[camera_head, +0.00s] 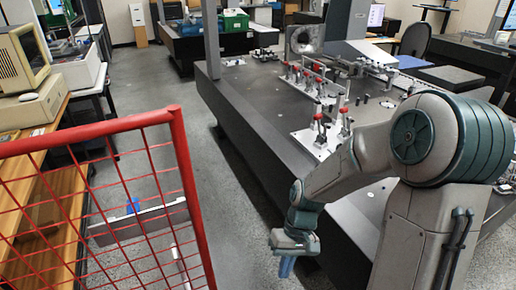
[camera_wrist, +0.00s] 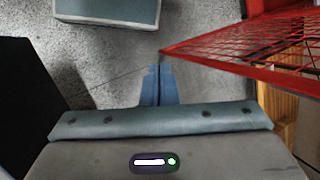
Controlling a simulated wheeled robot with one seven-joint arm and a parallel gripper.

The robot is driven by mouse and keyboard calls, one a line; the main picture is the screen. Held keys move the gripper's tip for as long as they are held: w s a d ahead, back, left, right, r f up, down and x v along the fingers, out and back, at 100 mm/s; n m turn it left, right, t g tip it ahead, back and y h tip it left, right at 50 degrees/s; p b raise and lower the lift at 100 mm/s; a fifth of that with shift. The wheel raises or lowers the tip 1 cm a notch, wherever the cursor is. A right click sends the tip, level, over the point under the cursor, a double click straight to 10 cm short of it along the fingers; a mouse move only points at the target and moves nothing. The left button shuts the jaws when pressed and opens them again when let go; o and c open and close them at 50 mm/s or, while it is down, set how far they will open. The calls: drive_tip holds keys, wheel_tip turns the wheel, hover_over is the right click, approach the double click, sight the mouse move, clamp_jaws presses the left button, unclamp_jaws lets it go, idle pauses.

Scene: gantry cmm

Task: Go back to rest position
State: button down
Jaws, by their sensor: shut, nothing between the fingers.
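My gripper (camera_head: 286,266) hangs at the end of my arm, pointing down over the floor, left of the long dark granite table. In the wrist view my gripper (camera_wrist: 157,84) shows two blue fingers pressed together, with nothing between them. My arm is bent, reaching left from its shoulder at the right of the head view and down to the gripper.
A red mesh fence (camera_head: 185,170) stands at the left; in the wrist view the fence (camera_wrist: 250,62) is close right of the fingers. The granite table (camera_head: 245,115) carries red-handled clamps (camera_head: 318,125). Grey floor (camera_head: 232,190) lies clear between fence and table.

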drive_tip(key=s+d+r+m+t+h+p, duration=0.1)
drive_tip(key=s+d+r+t+p, duration=0.1)
drive_tip(key=r, duration=0.6)
drive_tip(key=s+d+r+m+t+p, duration=0.1)
drive_tip(key=s+d+r+t+p, duration=0.1)
drive_tip(key=r, duration=0.6)
drive_tip(key=s+d+r+m+t+h+p, duration=0.1)
drive_tip(key=d+r+t+p, duration=0.1)
drive_tip(key=r, duration=0.6)
drive_tip(key=shift+s+d+t+h+p, duration=0.3)
drive_tip(key=shift+s+d+t+p, duration=0.15)
drive_tip(key=shift+d, duration=0.6)
